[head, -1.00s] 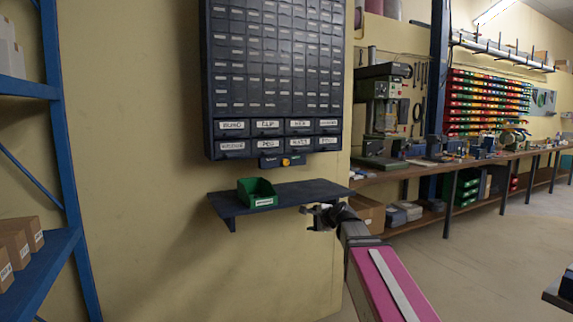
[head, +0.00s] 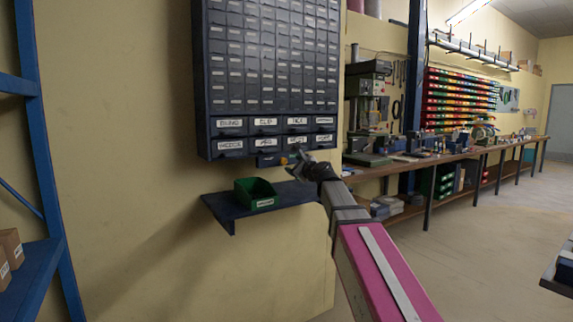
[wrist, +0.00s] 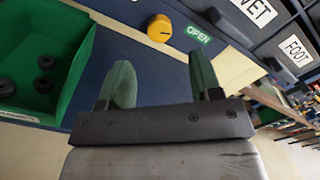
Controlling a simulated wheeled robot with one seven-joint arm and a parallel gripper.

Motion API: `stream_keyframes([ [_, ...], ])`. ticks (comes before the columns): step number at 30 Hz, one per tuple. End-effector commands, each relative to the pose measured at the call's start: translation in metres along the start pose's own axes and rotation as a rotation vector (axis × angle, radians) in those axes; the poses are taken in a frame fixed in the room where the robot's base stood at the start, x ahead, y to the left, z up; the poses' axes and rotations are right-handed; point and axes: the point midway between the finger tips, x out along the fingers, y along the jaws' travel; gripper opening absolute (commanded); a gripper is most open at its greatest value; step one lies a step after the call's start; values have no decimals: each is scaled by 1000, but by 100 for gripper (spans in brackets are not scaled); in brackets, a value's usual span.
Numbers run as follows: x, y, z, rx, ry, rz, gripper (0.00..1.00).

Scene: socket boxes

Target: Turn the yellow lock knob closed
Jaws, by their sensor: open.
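The yellow lock knob (wrist: 160,28) is round and sits on a dark blue panel below the drawer rows, beside a green label (wrist: 199,34) reading OPEN. In the head view the knob (head: 284,161) is a small yellow spot just left of my gripper. My gripper (wrist: 160,85) is open and empty, its two green fingers apart. The knob lies beyond the fingertips, roughly in line with the gap between them, and I see no contact. In the head view my gripper (head: 298,162) is raised in front of the panel.
The drawer cabinet (head: 268,60) hangs on the wall above. A dark shelf (head: 220,208) below carries a green bin (head: 255,194); the wrist view shows several dark round parts in it, close to my gripper's left. A workbench (head: 440,158) runs along the right.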

Motion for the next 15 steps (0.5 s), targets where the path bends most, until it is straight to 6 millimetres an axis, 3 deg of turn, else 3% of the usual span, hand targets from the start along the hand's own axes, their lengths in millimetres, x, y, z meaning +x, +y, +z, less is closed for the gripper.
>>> stream_keyframes([
  [1, 14, -2, -1, 0, 0, 1, 58],
  [6, 44, -1, 0, -1, 0, 1, 58],
  [15, 64, 0, 0, -1, 1, -1, 58],
])
